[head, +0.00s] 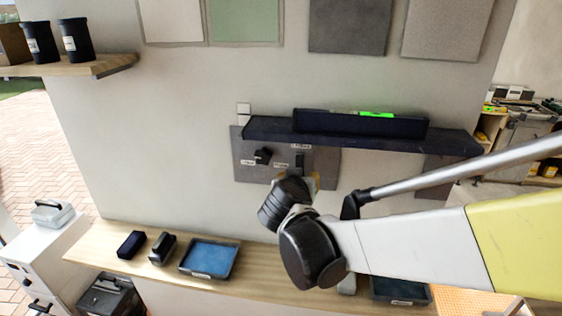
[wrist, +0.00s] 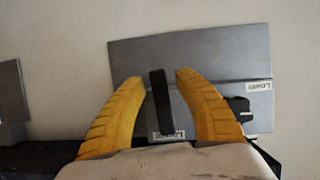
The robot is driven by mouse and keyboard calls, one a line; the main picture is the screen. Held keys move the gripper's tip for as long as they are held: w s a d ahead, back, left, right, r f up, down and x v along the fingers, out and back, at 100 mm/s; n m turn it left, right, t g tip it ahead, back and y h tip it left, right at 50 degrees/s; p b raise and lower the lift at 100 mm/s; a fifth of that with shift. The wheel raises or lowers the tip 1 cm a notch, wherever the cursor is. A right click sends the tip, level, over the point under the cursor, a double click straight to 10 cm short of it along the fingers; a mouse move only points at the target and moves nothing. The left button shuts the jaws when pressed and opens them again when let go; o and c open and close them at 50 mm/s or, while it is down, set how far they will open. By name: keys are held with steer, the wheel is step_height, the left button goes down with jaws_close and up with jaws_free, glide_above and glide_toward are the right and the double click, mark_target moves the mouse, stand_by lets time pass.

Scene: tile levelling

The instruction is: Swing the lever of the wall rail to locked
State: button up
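The wall rail (head: 360,138) is a long dark ledge on the wall, with a grey plate (head: 245,165) below it. A black lever (head: 299,160) stands on the plate, close above my gripper (head: 308,182) in the head view. In the wrist view the lever (wrist: 160,100) is a straight black bar between the two yellow fingers of my gripper (wrist: 157,78). The fingers are open, with a gap on each side of the bar. A partly hidden label (wrist: 167,136) sits at the bar's lower end; I cannot read it fully.
A black knob (head: 263,155) is left of the lever, beside a small label (head: 281,165). A dark level with a bright green vial (head: 376,114) lies on the rail. Below runs a wooden shelf (head: 225,270) with a blue tray (head: 210,257) and two dark blocks.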

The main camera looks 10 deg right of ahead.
steer(key=v, duration=1.2)
steer(key=s+d+f+n+g+y+b, duration=0.1)
steer(key=s+d+f+g+b, duration=0.1)
steer(key=s+f+b, duration=0.3)
steer(key=s+d+f+n+g+y+b, duration=0.1)
steer(key=s+f+b, duration=0.4)
steer(key=f, duration=0.7)
steer(key=s+d+f+n+g+y+b, duration=0.1)
steer(key=s+d+f+b, duration=0.3)
steer(key=f, duration=0.4)
steer(key=shift+s+d+g+y+b, duration=0.4)
steer(key=shift+s+g+y+b, duration=0.4)
steer(key=shift+s+b, duration=0.05)
